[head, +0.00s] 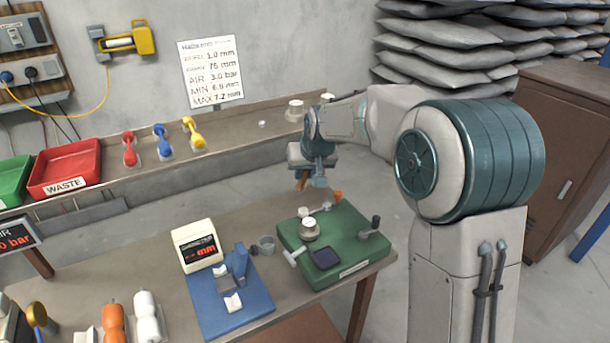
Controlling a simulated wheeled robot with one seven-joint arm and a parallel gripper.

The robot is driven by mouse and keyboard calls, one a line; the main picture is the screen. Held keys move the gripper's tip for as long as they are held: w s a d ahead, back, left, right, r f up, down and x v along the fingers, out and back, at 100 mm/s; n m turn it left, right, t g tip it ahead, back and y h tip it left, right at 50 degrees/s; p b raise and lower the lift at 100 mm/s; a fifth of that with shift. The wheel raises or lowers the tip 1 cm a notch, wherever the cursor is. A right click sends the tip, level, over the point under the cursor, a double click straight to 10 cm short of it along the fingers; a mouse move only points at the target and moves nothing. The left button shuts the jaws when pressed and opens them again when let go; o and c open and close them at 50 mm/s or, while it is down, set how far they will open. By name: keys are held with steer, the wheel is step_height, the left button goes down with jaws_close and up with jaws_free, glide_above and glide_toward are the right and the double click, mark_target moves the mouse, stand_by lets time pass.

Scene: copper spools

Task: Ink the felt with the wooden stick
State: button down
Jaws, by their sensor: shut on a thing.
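My gripper (310,178) hangs above the back of the green block (350,250), on the right of the near bench. It is shut on a small orange-brown piece that looks like the wooden stick (301,183), pointing down. The stick is mostly hidden by the gripper, and I see clear space between it and the block.
A black-knobbed crank (374,228) rises at the block's right. The back bench (240,145) carries coloured spools and a red waste bin (65,170).

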steer(key=shift+r, duration=0.2)
steer(key=shift+r+p, duration=0.85)
steer(key=shift+r, duration=0.7)
steer(key=shift+f, duration=0.1)
steer(key=shift+w+f+b, duration=0.1)
steer(key=shift+f+b, duration=0.7)
steer(key=shift+f, duration=0.05)
